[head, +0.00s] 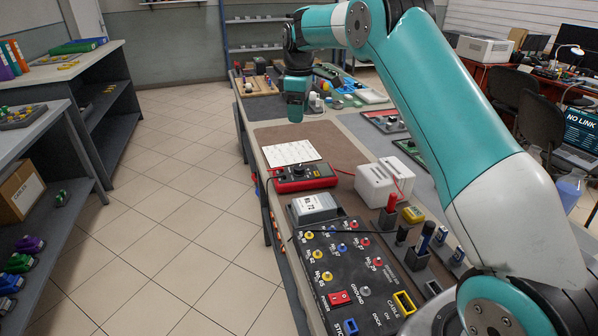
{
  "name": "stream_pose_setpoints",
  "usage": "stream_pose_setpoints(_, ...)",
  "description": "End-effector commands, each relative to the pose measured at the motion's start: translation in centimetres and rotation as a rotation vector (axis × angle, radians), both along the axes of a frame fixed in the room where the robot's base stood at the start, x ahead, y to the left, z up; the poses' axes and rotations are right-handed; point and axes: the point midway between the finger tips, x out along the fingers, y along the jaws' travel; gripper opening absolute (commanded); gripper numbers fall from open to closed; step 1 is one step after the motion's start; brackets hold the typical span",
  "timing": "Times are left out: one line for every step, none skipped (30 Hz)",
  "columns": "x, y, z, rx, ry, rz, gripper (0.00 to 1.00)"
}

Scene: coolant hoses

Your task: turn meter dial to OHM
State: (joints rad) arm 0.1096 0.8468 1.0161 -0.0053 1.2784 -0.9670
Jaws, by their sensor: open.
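The red meter (316,182) lies on the bench with its dark face up. Its dial (297,171) is a small dark knob, and its setting and the lettering around it are too small to read. My gripper (295,117) hangs at the end of my teal arm, above the bench and beyond the meter in this view. It is open and apart from the meter. Its fingers are hard to make out at this distance, and nothing shows between them.
A white sheet (290,153) lies just behind the meter. A grey box with a display (314,207) stands in front, beside a black socket panel (340,262). White blocks (376,184) stand to the right. The brown mat (318,138) is clear behind.

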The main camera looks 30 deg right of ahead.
Motion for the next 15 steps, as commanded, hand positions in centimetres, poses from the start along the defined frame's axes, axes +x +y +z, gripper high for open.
stream_pose_setpoints(0.2, -0.3, -0.5, -0.001, 0.001, 0.001, 0.64)
stream_pose_setpoints(0.3, -0.4, -0.7, -0.001, 0.002, 0.003, 0.64)
stream_pose_setpoints(0.3, -0.4, -1.0, -0.002, 0.003, 0.004, 0.64)
stream_pose_setpoints(0.3, -0.4, -1.3, -0.002, 0.004, 0.004, 0.64)
stream_pose_setpoints(0.3, -0.4, -1.7, -0.002, 0.004, 0.004, 0.64)
stream_pose_setpoints(0.2, -0.4, -2.4, -0.001, 0.005, 0.004, 0.64)
stream_pose_setpoints(0.2, -0.4, -2.9, -0.001, 0.006, 0.004, 0.64)
stream_pose_setpoints(0.2, -0.4, -3.5, -0.001, 0.005, 0.003, 0.64)
stream_pose_setpoints(0.2, -0.4, -4.3, -0.001, 0.006, 0.003, 0.64)
stream_pose_setpoints(0.2, -0.4, -5.0, -0.001, 0.006, 0.003, 0.64)
stream_pose_setpoints(0.2, -0.4, -5.7, -0.001, 0.006, 0.003, 0.64)
stream_pose_setpoints(0.1, -0.4, -6.6, -0.001, 0.007, 0.003, 0.64)
stream_pose_setpoints(0.2, -0.4, -7.3, -0.001, 0.006, 0.003, 0.64)
stream_pose_setpoints(0.2, -0.4, -8.0, -0.001, 0.006, 0.003, 0.64)
stream_pose_setpoints(0.2, -0.3, -8.9, 0.0, 0.006, 0.003, 0.64)
